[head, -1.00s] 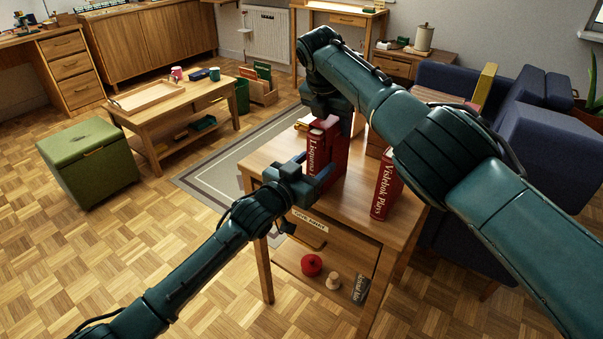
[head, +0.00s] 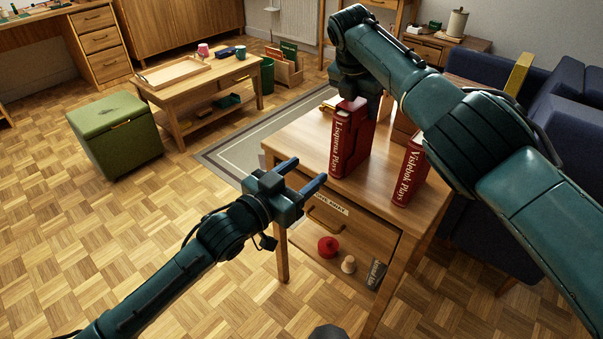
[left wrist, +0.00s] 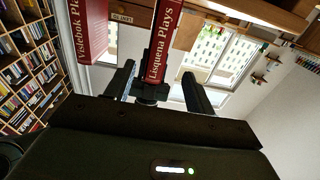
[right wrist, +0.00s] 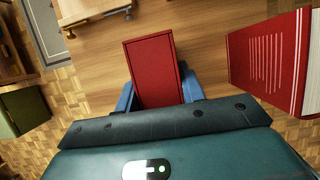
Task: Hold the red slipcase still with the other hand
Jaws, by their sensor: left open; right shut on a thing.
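The red slipcase (head: 347,148), its spine reading "Lisquena Plays", stands upright on the wooden side table (head: 310,137). My right gripper (right wrist: 158,88) is shut on it from above, a finger on each side, in the right wrist view. In the head view my right arm partly hides its top. My left gripper (head: 305,173) is open and empty in front of the slipcase, apart from it, at the table's front edge. In the left wrist view the spine (left wrist: 163,45) shows beyond and between my left fingers.
A red "Vislebok Plays" volume (head: 409,172) stands to the right on the same table, with a clear gap between. Below the tabletop are a labelled drawer front (head: 328,215), a red round object (head: 328,247) and a small wooden piece (head: 348,265). A blue sofa (head: 485,225) is at right.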

